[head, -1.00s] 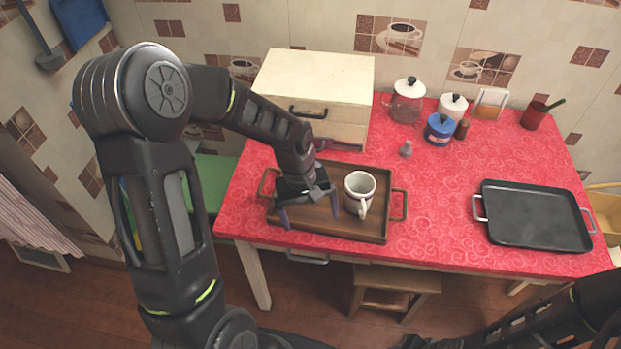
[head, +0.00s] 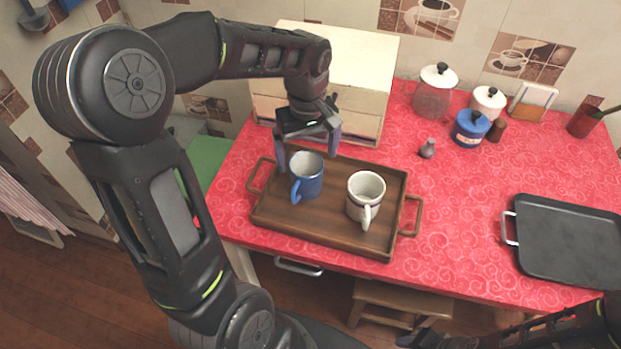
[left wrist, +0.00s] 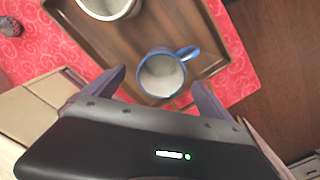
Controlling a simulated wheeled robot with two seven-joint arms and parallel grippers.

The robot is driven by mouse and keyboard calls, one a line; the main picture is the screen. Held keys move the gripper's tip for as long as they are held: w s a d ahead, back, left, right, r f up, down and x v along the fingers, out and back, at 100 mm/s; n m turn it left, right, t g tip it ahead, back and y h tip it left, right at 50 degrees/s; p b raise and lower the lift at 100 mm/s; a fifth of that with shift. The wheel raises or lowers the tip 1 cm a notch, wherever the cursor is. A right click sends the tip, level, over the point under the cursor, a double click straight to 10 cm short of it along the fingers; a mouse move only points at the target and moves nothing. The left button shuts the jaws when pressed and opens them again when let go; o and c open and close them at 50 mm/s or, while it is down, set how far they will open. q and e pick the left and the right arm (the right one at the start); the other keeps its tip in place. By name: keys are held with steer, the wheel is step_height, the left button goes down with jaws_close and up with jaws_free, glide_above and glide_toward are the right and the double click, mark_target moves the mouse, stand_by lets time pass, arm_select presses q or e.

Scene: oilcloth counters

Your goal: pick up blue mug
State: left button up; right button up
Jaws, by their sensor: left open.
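The blue mug (head: 307,178) stands upright on the left part of a brown wooden tray (head: 322,229), its handle toward the front left. In the left wrist view the blue mug (left wrist: 162,75) shows its pale inside, just beyond the fingertips. My left gripper (head: 308,148) is open at the mug's back side, with its fingers spread about the rim's width; it also shows in the left wrist view (left wrist: 160,82). I cannot tell whether the fingers touch the mug.
A white mug (head: 365,197) stands on the tray to the right of the blue one. A cream box with drawers (head: 335,60) stands close behind the tray. A black griddle (head: 570,243) lies at right.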

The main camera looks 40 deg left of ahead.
mark_target(307, 176)
arm_select(q)
steer(key=shift+s+r, duration=0.1)
steer(key=shift+f, duration=1.35)
step_height(307, 176, down, 5)
steer(key=shift+f+p, duration=0.1)
steer(key=shift+p, duration=0.25)
steer(key=shift+s, duration=0.1)
steer(key=shift+c, duration=0.2)
steer(key=c, duration=1.7)
steer(key=shift+c, duration=0.2)
